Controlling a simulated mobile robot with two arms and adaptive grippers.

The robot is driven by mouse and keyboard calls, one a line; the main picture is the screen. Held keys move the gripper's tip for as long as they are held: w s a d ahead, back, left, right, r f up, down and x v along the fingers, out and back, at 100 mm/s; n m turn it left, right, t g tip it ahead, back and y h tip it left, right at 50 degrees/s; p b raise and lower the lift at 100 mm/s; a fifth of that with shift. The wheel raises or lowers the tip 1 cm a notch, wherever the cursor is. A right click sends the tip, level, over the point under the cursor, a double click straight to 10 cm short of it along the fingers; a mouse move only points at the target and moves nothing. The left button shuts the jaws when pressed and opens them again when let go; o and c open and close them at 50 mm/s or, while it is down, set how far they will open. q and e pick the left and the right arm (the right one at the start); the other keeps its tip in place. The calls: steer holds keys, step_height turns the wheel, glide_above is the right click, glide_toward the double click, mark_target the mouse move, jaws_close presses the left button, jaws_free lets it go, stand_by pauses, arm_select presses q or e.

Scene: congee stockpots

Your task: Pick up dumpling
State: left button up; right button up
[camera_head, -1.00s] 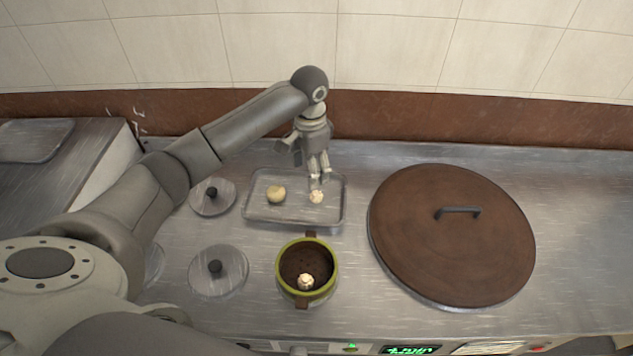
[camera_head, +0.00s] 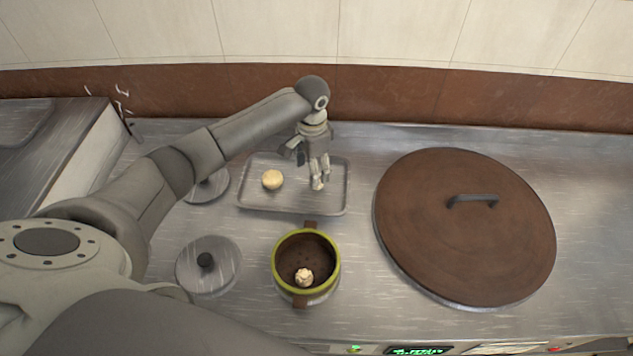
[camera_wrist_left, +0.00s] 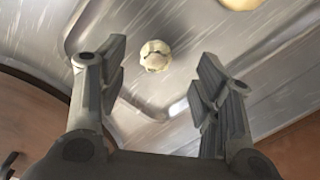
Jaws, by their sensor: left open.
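My left gripper (camera_head: 318,184) points down over the right part of the metal tray (camera_head: 245,208). In the left wrist view the gripper (camera_wrist_left: 160,95) is open, its fingers spread apart. A small pale pleated dumpling (camera_wrist_left: 155,56) lies on the tray, seen in the gap beyond the fingertips and not gripped. In the head view the fingers mostly hide this dumpling. A larger smooth round bun (camera_head: 273,180) lies on the tray to the left and also shows at the top edge of the wrist view (camera_wrist_left: 240,3). Another pleated dumpling (camera_head: 304,277) sits inside the green-rimmed pot. My right gripper is out of view.
The small pot (camera_head: 336,262) with a green rim and brown handles stands in front of the tray. A large stockpot with a brown lid (camera_head: 440,240) stands to the right. Small lids with black knobs (camera_head: 209,272) lie at left. The tiled wall is behind.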

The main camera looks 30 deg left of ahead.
arm_select(q)
steer(key=shift+w+d+f, duration=0.1)
steer(key=shift+d+f, duration=0.05)
steer(key=shift+f, duration=0.75)
steer(key=shift+w+d+f, duration=0.1)
steer(key=shift+f, duration=0.75)
steer(key=shift+w+d+f, duration=0.1)
steer(key=shift+d+f, duration=0.05)
steer(key=shift+f, duration=0.75)
steer(key=c, duration=1)
